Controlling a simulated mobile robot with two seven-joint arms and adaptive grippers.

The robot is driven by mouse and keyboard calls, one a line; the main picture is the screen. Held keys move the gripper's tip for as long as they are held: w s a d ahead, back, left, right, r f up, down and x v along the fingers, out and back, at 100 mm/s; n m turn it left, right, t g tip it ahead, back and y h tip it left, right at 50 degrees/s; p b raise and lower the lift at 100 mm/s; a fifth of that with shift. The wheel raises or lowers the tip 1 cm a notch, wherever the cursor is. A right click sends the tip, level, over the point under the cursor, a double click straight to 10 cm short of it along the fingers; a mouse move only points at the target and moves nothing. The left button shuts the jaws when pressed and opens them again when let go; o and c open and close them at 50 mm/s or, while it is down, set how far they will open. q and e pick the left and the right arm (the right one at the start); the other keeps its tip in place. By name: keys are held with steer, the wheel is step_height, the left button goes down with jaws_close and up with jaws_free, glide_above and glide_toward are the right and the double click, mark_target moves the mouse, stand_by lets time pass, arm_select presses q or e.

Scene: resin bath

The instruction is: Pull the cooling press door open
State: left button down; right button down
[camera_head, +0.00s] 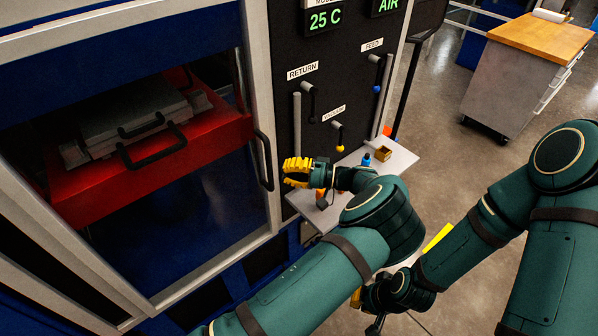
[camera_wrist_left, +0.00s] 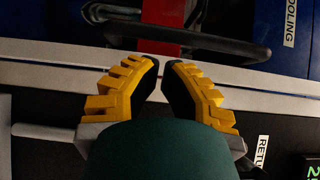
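The cooling press door is a pale-framed panel (camera_head: 258,115) at the left of the head view, and it looks closed. Its black bar handle (camera_head: 266,160) is on the frame's right side; a dark handle (camera_wrist_left: 225,46) also shows at the top of the left wrist view, beyond the fingertips. My left gripper (camera_head: 288,172) has yellow fingers and is just right of the handle, apart from it. In the left wrist view its fingers (camera_wrist_left: 161,68) are apart with nothing between them. My right gripper (camera_head: 362,303) is low in the head view, mostly hidden by my arms.
A red platform (camera_head: 75,193) with a grey mould and black handles shows inside the press. A black panel (camera_head: 340,75) with valves and labels stands to the right. A small shelf (camera_head: 398,160) with small items is below it. A wooden-topped cabinet (camera_head: 540,35) stands far right.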

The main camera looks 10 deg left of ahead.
mark_target(260, 168)
arm_select(q)
steer(key=shift+a, duration=2.3)
